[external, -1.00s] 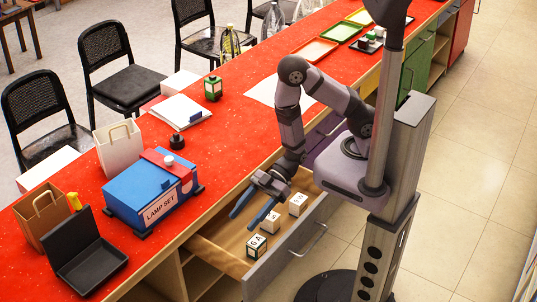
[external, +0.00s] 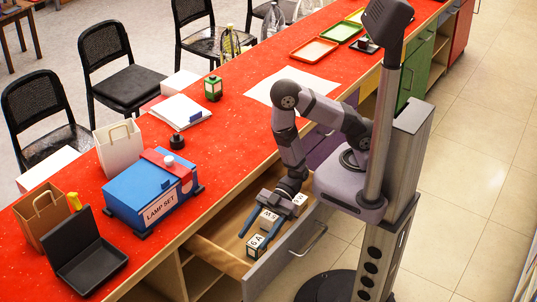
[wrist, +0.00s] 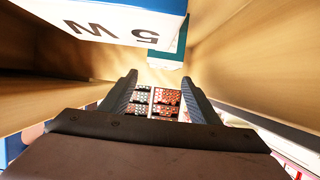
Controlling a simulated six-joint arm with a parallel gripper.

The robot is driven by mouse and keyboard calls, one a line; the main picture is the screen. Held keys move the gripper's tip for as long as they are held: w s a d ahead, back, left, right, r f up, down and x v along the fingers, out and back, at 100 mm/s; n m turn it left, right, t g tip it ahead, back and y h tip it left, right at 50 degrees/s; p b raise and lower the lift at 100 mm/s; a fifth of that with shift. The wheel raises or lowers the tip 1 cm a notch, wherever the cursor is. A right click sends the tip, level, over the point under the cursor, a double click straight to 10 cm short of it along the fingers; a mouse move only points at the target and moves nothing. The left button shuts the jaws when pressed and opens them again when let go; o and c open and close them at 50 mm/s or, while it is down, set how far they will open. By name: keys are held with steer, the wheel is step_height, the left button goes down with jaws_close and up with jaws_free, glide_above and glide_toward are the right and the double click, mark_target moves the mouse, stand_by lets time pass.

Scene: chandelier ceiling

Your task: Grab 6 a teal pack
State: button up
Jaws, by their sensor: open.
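The 6 A pack (external: 257,241), a small pale box with dark teal edges, sits in the open drawer near its front left end. A teal-edged pack (wrist: 172,60) shows at the top, partly behind a blue-edged box marked 5 W (wrist: 110,22).
The open drawer (external: 215,257) has wooden walls close around my gripper. Other pale packs (external: 300,199) lie farther back in it. A blue lamp set box (external: 135,205) and a black open case (external: 85,260) stand on the red counter.

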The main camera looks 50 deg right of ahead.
mark_target(251, 249)
steer(key=shift+f+b, duration=0.35)
steer(key=shift+f, duration=0.8)
steer(key=shift+a+f, duration=0.85)
steer(key=shift+f, duration=0.05)
steer(key=shift+a+f, duration=0.25)
steer(key=shift+a, duration=0.3)
steer(key=c, duration=1.2)
steer(key=shift+c, duration=0.2)
steer(key=shift+r, duration=0.25)
step_height(251, 249, up, 10)
steer(key=p, duration=0.1)
steer(key=shift+f+p, duration=0.2)
steer(key=shift+p, duration=0.1)
